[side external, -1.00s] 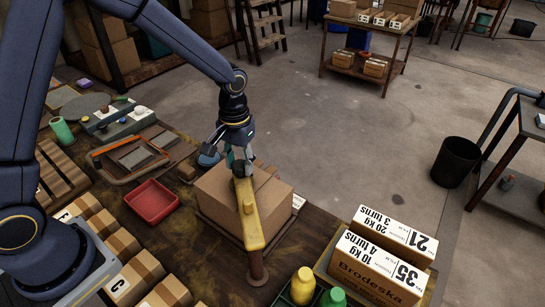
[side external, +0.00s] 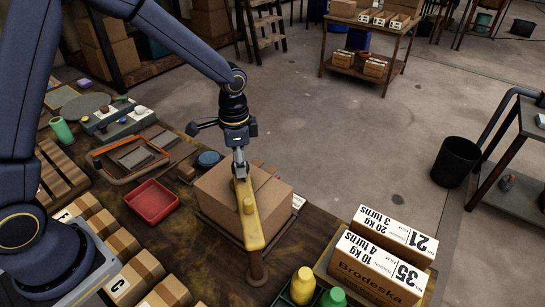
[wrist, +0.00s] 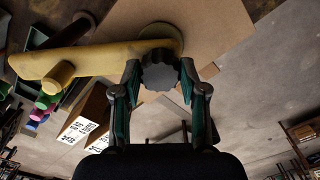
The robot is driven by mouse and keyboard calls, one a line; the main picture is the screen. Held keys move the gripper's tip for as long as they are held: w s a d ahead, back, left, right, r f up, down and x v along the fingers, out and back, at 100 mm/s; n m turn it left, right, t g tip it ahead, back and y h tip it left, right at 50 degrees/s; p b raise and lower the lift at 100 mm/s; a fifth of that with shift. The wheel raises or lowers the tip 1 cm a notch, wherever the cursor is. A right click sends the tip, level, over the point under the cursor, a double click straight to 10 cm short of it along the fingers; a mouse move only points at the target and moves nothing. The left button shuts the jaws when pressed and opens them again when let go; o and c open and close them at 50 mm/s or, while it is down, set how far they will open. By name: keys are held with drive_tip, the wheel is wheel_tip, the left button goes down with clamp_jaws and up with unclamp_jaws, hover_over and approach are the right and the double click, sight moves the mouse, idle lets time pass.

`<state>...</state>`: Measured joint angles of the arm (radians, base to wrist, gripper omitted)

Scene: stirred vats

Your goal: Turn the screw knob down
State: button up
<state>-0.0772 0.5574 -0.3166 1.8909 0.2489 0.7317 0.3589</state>
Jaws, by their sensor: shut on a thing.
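The dark, lobed screw knob (wrist: 160,70) sits at the end of a yellow arm (side external: 250,222) above a cardboard box (side external: 218,203). My gripper (wrist: 158,75) is shut on the knob, with one finger on each side of it in the wrist view. In the side view my gripper (side external: 240,172) points down at the far end of the yellow arm, and its fingers hide the knob. The yellow arm also crosses the wrist view (wrist: 100,56), with a short peg standing on it. The knob's screw is hidden.
A dark post (side external: 257,268) carries the arm's near end. A red tray (side external: 152,200) lies left of the box. Labelled cartons (side external: 375,268) and a yellow bottle (side external: 302,285) stand at the front right. Open floor lies behind the bench.

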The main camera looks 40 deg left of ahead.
drive_tip(key=shift+m, duration=1)
drive_tip(key=o, duration=1.1)
drive_tip(key=shift+o, duration=0.2)
wheel_tip(320, 180, up, 12)
